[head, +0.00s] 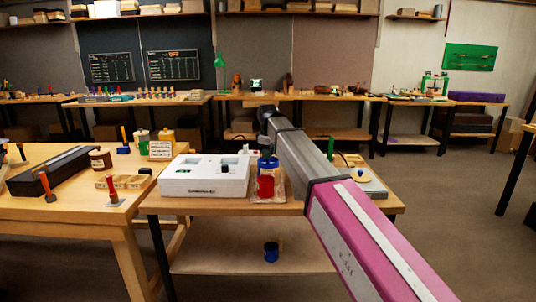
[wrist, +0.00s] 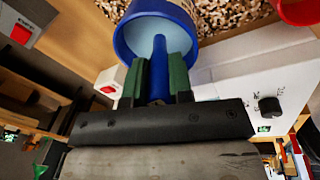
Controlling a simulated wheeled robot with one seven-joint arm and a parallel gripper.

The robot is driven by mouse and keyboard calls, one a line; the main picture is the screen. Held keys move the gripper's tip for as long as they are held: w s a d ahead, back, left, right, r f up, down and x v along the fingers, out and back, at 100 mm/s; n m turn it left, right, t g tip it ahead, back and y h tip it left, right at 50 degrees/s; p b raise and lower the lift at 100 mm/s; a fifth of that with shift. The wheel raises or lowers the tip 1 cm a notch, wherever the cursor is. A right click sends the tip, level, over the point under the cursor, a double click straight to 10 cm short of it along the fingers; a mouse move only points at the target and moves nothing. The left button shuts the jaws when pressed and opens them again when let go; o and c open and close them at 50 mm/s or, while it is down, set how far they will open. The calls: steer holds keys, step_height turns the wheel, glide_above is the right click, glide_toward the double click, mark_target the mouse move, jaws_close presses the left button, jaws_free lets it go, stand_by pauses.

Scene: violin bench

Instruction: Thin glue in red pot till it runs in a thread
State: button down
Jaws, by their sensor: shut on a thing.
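My gripper (wrist: 158,85) is shut on the handle of a blue jug (wrist: 128,40), its green pads either side of it. The jug's pale blue inside faces the wrist camera; I cannot tell its contents or tilt. A red rim, probably the red pot (wrist: 300,10), shows apart from the jug at the wrist view's top right corner. In the head view, a red shape (head: 266,186) stands beside the white box, with a blue shape (head: 268,163) just above it. I cannot tell whether that is the held jug. My arm hides the gripper there, and no glue is visible.
A white box (head: 204,184) with openings sits on the small table. A flat device (head: 367,187) stands to the right, behind my arm. Another blue cup (head: 271,251) is on the lower shelf. The left bench holds a black case (head: 52,170), jars and tools.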

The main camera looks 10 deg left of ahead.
step_height(320, 180, up, 14)
steer(key=shift+f, duration=0.2)
stand_by(1.0)
stand_by(0.4)
steer(key=s+d+f+g, duration=0.1)
steer(key=s+f+g, duration=0.15)
steer(key=s, duration=1.15)
steer(key=d+f+t+y, duration=0.1)
steer(key=d+f+y, duration=0.5)
steer(key=y, duration=0.3)
steer(key=shift+f+t+y, duration=0.35)
steer(key=shift+f+y, duration=0.05)
steer(key=shift+f, duration=0.2)
stand_by(0.3)
